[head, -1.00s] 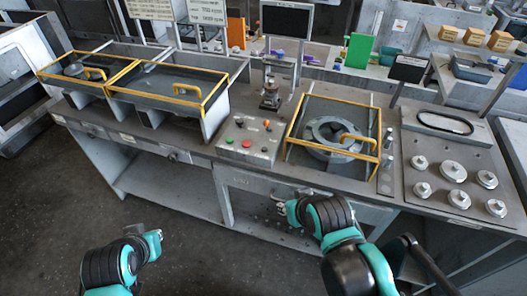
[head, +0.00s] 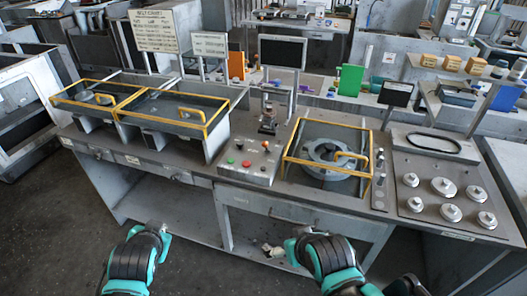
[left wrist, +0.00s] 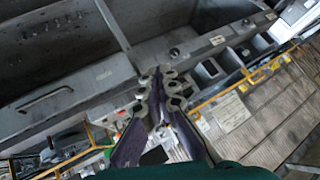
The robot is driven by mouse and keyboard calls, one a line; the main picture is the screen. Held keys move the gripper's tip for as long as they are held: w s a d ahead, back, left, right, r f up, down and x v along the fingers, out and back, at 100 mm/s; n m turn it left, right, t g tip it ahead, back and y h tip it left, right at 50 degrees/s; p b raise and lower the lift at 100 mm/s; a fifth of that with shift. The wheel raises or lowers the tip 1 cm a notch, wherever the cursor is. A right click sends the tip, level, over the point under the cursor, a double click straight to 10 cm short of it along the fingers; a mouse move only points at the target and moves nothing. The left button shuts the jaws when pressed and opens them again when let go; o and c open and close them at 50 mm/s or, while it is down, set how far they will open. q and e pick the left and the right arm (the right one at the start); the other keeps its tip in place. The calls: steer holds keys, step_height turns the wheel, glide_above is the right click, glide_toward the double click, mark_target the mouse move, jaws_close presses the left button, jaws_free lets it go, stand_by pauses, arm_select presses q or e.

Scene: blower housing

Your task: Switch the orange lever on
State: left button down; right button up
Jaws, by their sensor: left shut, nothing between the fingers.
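The orange lever (head: 265,146) is a small orange spot at the upper right of the grey control panel (head: 248,176), in the middle of the bench. Its exact position is too small to tell. A green and a red button are on the same panel. My left arm reaches in at the lower left of the head view, in front of the bench and apart from the panel. My left gripper (left wrist: 165,92) is shut and empty in the left wrist view. My right gripper (head: 274,250) is low in front of the bench; its fingers are too small to judge.
Yellow-framed bins (head: 170,107) stand left of the panel, and a yellow-framed fixture with a round housing (head: 333,152) stands right of it. A small stand (head: 267,122) rises behind the panel. Several metal discs (head: 444,187) sit farther right. Open floor lies before the bench.

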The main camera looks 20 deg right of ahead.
arm_select(q)
steer(key=w+d+r+m+t+h, duration=0.1)
steer(key=w+d+m+t, duration=0.1)
steer(key=w+d+m, duration=0.55)
steer(key=w+d+m+t+h, duration=0.1)
steer(key=w+d+m+h, duration=0.1)
steer(key=d, duration=0.5)
steer(key=w+d+f+m+t+h, duration=0.1)
steer(key=d+m, duration=0.3)
steer(key=d, duration=0.4)
steer(key=w+d+m+t+h, duration=0.1)
steer(key=w+d+m, duration=0.3)
steer(key=d, duration=0.4)
steer(key=shift+f+h+b, duration=0.35)
steer(key=shift+h+b, duration=0.1)
steer(key=shift+h, duration=0.35)
arm_select(e)
steer(key=shift+f, duration=0.55)
arm_select(q)
steer(key=shift+w, duration=0.15)
arm_select(e)
steer(key=shift+w, duration=0.1)
